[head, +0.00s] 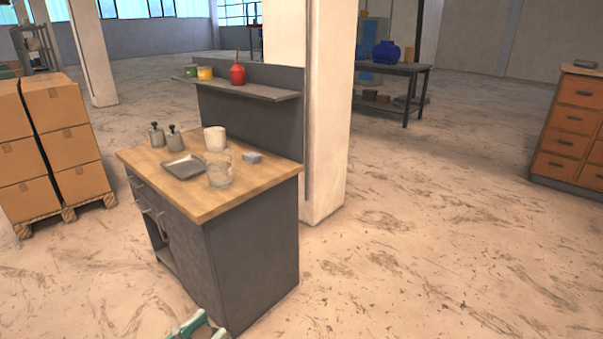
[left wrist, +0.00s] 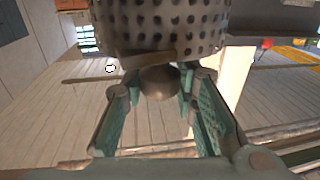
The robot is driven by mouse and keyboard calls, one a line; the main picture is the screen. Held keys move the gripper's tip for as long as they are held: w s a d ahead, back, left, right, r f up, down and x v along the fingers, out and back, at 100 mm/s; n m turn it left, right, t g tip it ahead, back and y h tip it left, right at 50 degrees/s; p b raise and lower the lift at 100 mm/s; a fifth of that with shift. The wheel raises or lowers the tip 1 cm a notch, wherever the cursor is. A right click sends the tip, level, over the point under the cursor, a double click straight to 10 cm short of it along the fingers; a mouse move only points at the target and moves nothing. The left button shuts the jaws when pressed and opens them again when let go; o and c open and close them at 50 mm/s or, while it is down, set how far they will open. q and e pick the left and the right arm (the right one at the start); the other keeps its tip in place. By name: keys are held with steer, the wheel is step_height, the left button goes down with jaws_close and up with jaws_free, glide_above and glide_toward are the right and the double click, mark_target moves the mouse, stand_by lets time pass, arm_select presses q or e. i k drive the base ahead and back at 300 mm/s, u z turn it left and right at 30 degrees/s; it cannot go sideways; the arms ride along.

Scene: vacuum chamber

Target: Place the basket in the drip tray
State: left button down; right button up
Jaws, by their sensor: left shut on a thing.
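The drip tray (head: 183,161) is a shallow grey square tray lying on the wooden top of the workbench; it looks empty. The basket (left wrist: 160,28) is a dark perforated metal vessel at the top of the left wrist view, partly cut off by the frame. My left gripper (left wrist: 162,80) is shut on the basket at a tab and rounded part below its perforated wall. In the head view only a little of my left gripper (head: 200,328) shows at the bottom edge, below the workbench front, apart from the tray. The basket is not visible there.
A shelf (head: 255,92) rises behind. Floor to the right is open.

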mark_target(187, 168)
steer(key=u, duration=0.15)
steer(key=i, duration=2.35)
steer(key=u, duration=0.35)
